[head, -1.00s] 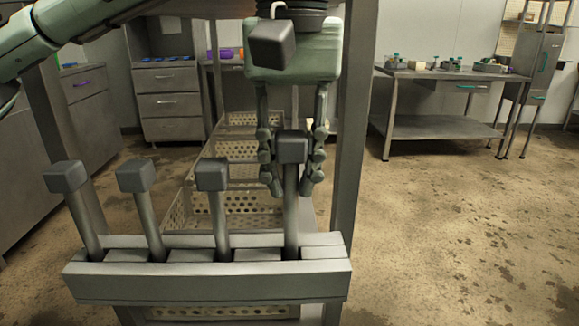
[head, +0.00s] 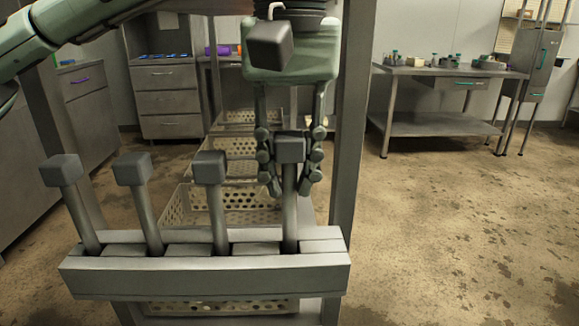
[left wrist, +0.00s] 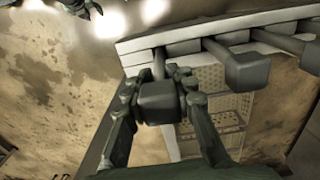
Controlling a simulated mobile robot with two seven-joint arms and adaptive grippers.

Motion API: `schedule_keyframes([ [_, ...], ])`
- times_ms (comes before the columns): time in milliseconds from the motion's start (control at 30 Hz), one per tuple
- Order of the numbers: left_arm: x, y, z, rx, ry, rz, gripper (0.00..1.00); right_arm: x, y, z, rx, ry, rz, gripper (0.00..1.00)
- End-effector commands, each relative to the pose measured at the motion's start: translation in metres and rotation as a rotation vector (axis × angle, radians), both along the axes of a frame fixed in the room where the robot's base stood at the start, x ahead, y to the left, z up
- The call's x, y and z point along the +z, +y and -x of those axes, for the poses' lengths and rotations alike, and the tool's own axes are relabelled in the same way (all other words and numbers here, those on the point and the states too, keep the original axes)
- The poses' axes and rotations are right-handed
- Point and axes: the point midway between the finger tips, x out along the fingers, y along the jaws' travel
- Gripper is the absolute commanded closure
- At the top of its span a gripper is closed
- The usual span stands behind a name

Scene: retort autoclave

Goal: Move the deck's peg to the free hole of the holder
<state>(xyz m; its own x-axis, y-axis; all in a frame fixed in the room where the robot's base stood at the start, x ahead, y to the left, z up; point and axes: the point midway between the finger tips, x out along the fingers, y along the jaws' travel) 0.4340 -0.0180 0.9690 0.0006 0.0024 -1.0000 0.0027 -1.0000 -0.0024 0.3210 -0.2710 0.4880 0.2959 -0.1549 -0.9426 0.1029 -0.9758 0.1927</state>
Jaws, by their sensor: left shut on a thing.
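The holder (head: 205,279) is a grey bar across the front of the frame in the head view. Several pegs with square dark heads stand in it in a row. In the left wrist view the held peg (left wrist: 158,102) is between the fingers. I see no clearly free hole. A green part at the wrist view's top-left edge appears to be my right gripper (left wrist: 80,6).
The neighbouring peg (head: 210,168) stands to the left, a gap away. A metal post (head: 348,130) rises close to the right of my left gripper. Perforated baskets (head: 235,195) lie behind the bar. A steel table (head: 445,130) stands far right; the floor before it is clear.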

Motion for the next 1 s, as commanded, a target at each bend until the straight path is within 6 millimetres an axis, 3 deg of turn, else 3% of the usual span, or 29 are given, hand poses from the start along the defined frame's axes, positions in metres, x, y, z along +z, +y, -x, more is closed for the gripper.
schedule_keyframes([
  [1000,-0.015,0.000,0.000,0.001,-0.001,0.001,1.00,-0.010,0.000,0.000,0.000,0.000,0.000,0.60],
])
